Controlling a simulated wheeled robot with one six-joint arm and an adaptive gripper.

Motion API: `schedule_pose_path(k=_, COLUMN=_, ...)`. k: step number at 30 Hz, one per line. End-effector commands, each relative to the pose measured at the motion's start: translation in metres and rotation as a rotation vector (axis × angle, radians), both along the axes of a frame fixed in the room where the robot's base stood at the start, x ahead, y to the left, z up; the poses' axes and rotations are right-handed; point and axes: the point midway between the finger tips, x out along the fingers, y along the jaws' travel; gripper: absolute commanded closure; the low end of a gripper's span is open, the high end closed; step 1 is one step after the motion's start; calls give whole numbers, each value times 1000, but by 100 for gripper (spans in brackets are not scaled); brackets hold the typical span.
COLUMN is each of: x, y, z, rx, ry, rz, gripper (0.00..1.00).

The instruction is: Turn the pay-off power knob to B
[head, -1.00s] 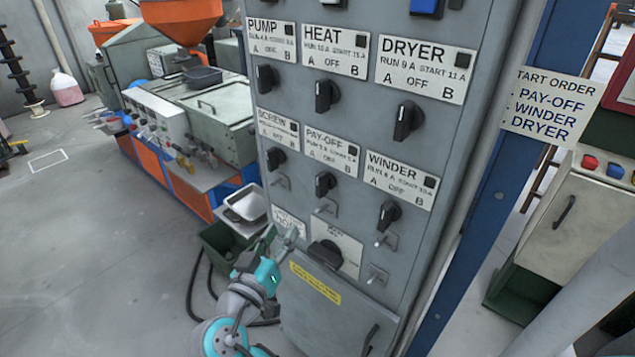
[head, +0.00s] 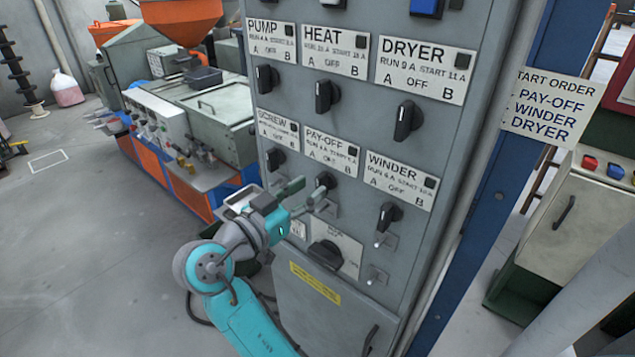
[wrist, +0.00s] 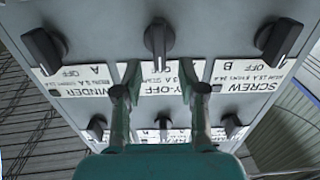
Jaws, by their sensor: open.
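The pay-off knob (head: 326,181) is a black knob under the PAY-OFF label (head: 331,153) in the lower row of the grey panel. In the wrist view, which shows the panel upside down, the pay-off knob (wrist: 158,38) is at top centre, its grip in line with OFF. My gripper (head: 309,190) is open and empty, just left of the knob in the head view. In the wrist view my gripper (wrist: 160,95) has its fingers spread to either side of the knob's line, with the PAY-OFF label between them. I see no contact with the knob.
The screw knob (head: 275,158) and winder knob (head: 389,216) flank it. The heat knob (head: 327,96) is above. Below are small toggle switches and a large black rotary switch (head: 326,254). A START ORDER sign (head: 550,105) hangs at right. Open floor lies left.

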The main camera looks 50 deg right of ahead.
Motion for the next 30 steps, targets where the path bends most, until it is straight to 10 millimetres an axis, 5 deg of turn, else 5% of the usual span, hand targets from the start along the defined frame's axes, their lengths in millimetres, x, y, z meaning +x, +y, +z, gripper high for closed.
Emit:
schedule_pose_path(k=7, x=1, y=-30, z=0, rx=0, ry=1, rz=-2, gripper=59)
schedule_pose_path(k=19, x=1, y=-37, z=0, rx=0, ry=1, rz=1, gripper=59)
schedule_pose_path(k=24, x=1, y=-36, z=0, rx=0, ry=1, rz=1, gripper=99)
schedule_pose_path(k=30, x=1, y=-36, z=0, rx=0, ry=0, rz=1, gripper=100)
